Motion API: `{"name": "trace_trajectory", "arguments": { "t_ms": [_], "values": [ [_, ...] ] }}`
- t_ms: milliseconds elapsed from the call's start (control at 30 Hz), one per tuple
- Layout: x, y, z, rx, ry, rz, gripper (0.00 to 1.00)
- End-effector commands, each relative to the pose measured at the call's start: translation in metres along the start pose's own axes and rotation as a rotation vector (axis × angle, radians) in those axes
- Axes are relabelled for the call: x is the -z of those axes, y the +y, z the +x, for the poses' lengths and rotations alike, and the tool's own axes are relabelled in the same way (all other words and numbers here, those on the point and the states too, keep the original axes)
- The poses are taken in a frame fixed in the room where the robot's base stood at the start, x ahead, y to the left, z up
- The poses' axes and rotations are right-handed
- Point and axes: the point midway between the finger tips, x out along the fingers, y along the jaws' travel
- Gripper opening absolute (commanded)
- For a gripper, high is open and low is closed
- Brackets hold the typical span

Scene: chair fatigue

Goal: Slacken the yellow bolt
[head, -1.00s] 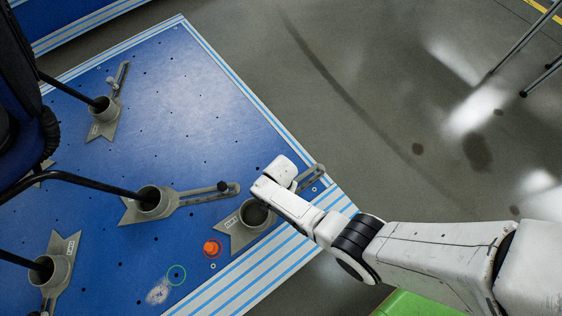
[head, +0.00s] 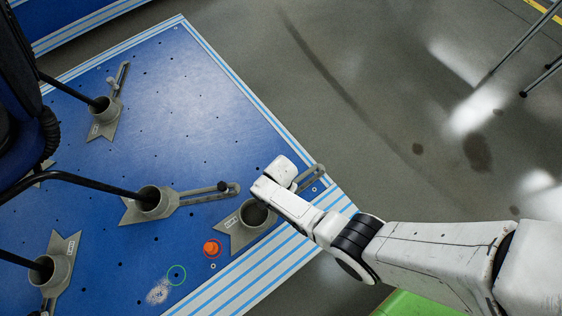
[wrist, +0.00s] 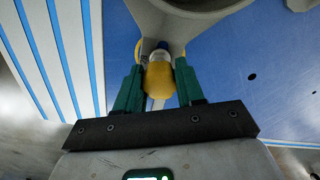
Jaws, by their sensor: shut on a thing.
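The yellow bolt (wrist: 159,80) shows in the wrist view, in front of the slotted part of a grey clamp bracket (wrist: 190,18). My gripper (wrist: 160,72) has its two dark green fingers on either side of the bolt's yellow head and is shut on it. In the head view, my wrist (head: 284,172) is over the slotted arm of the grey bracket (head: 228,236) near the platform's right corner. It hides the bolt and my fingers there. This bracket's cup looks empty.
The blue platform (head: 170,90) has striped edges and small holes. Other grey brackets (head: 188,198) hold black chair legs on the left. An orange knob (head: 212,248) stands close to the empty-cup bracket. The grey floor (head: 400,80) is mostly clear.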

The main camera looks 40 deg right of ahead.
Motion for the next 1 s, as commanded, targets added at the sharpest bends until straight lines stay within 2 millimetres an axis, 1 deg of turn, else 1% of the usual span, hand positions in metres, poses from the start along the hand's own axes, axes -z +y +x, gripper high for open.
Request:
{"name": "trace_trajectory", "arguments": {
  "t_ms": [100,367,567,833,1000],
  "values": [
    [0.0004,0.0001,0.0000,0.000,0.000,-0.057,0.28],
    [0.0003,0.0000,0.0000,0.000,0.000,-0.068,0.28],
    [0.0001,-0.0001,0.0000,0.000,0.001,-0.178,0.28],
    [0.0001,-0.0001,0.0000,0.000,0.000,-0.193,0.28],
    [0.0001,0.0000,0.0000,0.000,0.000,-0.293,0.28]
  ]
}}
